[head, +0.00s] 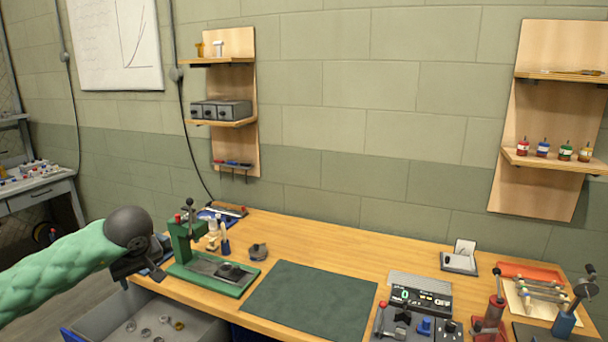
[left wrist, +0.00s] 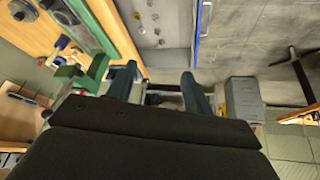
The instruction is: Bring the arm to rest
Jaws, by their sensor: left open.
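My left arm comes in from the left in the head view, with a green padded sleeve. Its gripper (head: 140,266) is beside the left end of the workbench (head: 320,238), left of the green press (head: 185,255). In the left wrist view, the two fingers of the left gripper (left wrist: 158,85) stand apart with nothing between them. The open drawer (left wrist: 168,22) and the bench edge show beyond the fingers. My right gripper is not in either view.
The open drawer (head: 150,318) holds several small metal parts. A dark green mat (head: 310,300) lies bare on the bench. A control box (head: 420,315) and a red-orange tray (head: 530,271) stand at the right. Wall shelves hang above.

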